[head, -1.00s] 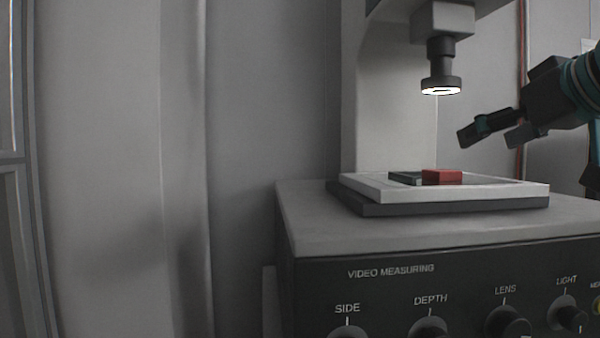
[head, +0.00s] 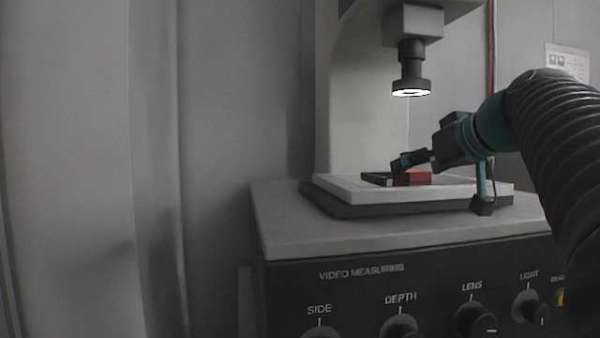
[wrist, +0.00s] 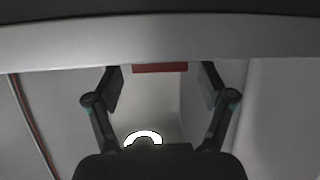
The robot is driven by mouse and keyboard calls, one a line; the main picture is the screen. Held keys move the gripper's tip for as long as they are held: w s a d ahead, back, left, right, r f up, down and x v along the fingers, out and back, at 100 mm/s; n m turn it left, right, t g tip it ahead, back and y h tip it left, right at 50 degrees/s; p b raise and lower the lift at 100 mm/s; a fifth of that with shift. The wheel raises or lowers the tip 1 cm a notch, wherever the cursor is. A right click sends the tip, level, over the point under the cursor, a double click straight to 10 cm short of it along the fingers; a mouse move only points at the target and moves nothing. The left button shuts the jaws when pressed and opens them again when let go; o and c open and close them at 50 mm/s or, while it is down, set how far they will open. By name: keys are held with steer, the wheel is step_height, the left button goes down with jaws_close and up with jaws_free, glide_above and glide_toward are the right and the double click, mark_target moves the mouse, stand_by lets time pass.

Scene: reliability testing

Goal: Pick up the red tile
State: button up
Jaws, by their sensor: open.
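The red tile (head: 416,179) lies on the white stage plate (head: 350,189) of the measuring machine, beside a dark green tile (head: 376,179). My gripper (head: 408,163) is open, low over the stage. One finger overlaps the top of the red tile in the head view, hiding part of it; I cannot tell whether it touches. In the wrist view the red tile (wrist: 160,68) shows as a strip at the top, between the two spread fingers of my gripper (wrist: 160,88). Nothing is between the fingertips in a grip.
The lens with its lit ring (head: 411,88) hangs above the stage. The machine's front panel (head: 420,285) carries several knobs. The bench top left of the stage (head: 275,215) is clear. A notice (head: 567,62) is on the back wall.

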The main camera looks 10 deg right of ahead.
mark_target(413, 170)
steer(key=shift+x, duration=1)
steer(key=shift+a, duration=0.1)
steer(key=c, duration=1.2)
steer(key=shift+c, duration=0.2)
steer(key=shift+r, duration=0.1)
steer(key=shift+r, duration=0.4)
step_height(413, 170, up, 3)
steer(key=shift+r+p, duration=0.1)
steer(key=shift+p, duration=0.3)
steer(key=s+d+r, duration=0.1)
steer(key=d+r, duration=0.6)
steer(key=d, duration=0.4)
steer(key=shift+d, duration=0.35)
